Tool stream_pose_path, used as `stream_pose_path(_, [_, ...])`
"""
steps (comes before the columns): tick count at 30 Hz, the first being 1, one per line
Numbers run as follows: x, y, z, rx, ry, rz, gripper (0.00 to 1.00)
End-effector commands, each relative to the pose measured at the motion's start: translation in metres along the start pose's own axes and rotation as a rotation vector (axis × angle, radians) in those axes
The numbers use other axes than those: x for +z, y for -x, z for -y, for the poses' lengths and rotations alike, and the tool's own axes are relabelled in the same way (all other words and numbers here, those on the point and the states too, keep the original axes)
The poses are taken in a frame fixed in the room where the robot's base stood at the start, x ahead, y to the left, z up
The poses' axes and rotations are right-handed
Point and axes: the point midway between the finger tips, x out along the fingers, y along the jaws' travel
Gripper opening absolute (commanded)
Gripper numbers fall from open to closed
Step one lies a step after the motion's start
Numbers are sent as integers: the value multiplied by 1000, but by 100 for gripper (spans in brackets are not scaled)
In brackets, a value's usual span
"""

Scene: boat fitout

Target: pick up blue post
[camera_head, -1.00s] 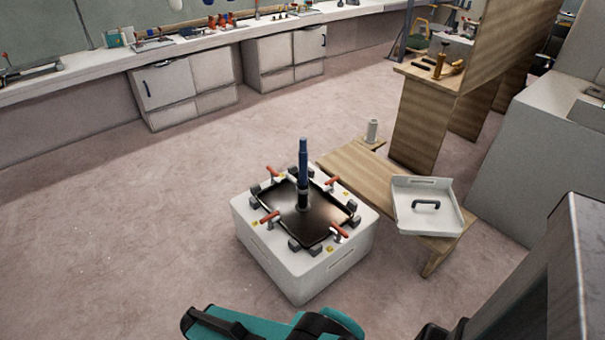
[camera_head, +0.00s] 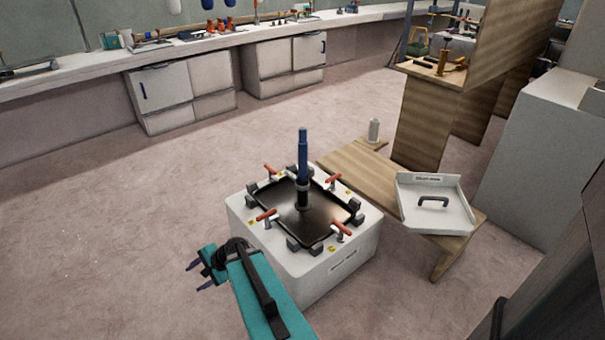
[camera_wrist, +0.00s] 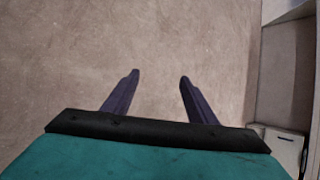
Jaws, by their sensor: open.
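The blue post (camera_head: 303,156) stands upright in a dark collar on the black plate (camera_head: 322,213) on top of the white box (camera_head: 300,269). Several red-handled clamps surround the plate. My gripper (camera_head: 196,275) is open and empty, to the left of the box and apart from it. In the wrist view my gripper (camera_wrist: 157,78) shows two dark purple fingers spread apart over bare floor. The post is not in the wrist view.
A low wooden bench (camera_head: 360,172) right of the box holds a white tray (camera_head: 461,212) with a dark handle and a small pale bottle (camera_head: 374,130). A workbench (camera_head: 95,70) with cabinets runs along the back. The floor (camera_head: 110,205) at left is clear.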

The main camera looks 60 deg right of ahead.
Motion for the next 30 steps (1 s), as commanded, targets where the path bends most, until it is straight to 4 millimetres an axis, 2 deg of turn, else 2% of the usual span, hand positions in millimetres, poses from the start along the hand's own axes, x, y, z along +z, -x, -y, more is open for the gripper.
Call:
stream_pose_path(1, [-23, 3, 12, -62, -66, -17, 52])
stream_pose_path(8, [-104, 54, 76, -344, -373, -56, 52])
stream_pose_path(15, [-194, 135, 120, -648, -675, -57, 52])
stream_pose_path(22, [-277, 232, 137, -949, -941, -15, 52])
stream_pose_path(27, [-330, 311, 133, -1167, -1110, 47, 52])
stream_pose_path(30, [-352, 351, 127, -1272, -1184, 87, 52])
